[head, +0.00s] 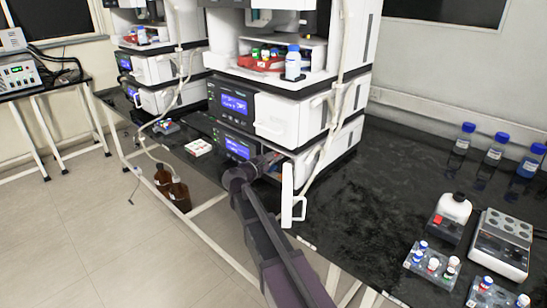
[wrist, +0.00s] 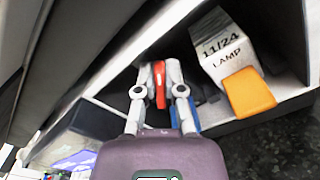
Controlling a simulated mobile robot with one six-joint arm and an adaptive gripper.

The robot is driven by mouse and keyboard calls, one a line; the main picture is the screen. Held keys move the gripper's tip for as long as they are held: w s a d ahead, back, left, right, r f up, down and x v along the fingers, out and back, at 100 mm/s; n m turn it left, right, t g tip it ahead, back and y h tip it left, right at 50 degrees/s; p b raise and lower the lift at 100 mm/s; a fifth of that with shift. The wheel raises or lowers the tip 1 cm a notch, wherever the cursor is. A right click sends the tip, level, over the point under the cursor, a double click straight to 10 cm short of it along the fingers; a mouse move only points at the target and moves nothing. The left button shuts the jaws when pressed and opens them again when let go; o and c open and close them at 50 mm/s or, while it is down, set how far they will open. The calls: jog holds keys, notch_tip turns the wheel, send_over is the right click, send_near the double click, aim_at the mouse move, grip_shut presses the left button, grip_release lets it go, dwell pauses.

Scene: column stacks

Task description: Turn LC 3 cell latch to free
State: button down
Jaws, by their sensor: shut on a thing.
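A small red lever (wrist: 160,88), apparently the cell latch, shows in the wrist view between the two grey fingers of my gripper (wrist: 158,72). The gripper is shut on it, inside an opened white-framed bay. In the head view my gripper (head: 272,160) reaches into the lowest module (head: 237,146) of the nearer instrument stack. The latch is hidden there by my arm and the module front. I cannot read a free or locked mark, so the latch's setting cannot be told.
An open white door (head: 292,196) stands just right of my gripper. In the wrist view a white block marked "11/24 LAMP" (wrist: 222,45) and an orange piece (wrist: 249,92) lie close right. Vials and bottles (head: 495,149) stand farther right on the black bench.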

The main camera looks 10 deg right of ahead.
jog(key=m, duration=0.5)
jog(key=shift+s+d+f+m, duration=0.2)
jog(key=shift+f+m, duration=0.05)
jog(key=shift+m, duration=0.15)
jog(key=c, duration=0.7)
grip_release()
jog(key=shift+d, duration=0.1)
jog(key=shift+c, duration=0.2)
jog(key=shift+a, duration=0.25)
jog(key=v, duration=0.7)
jog(key=shift+s+a, duration=0.25)
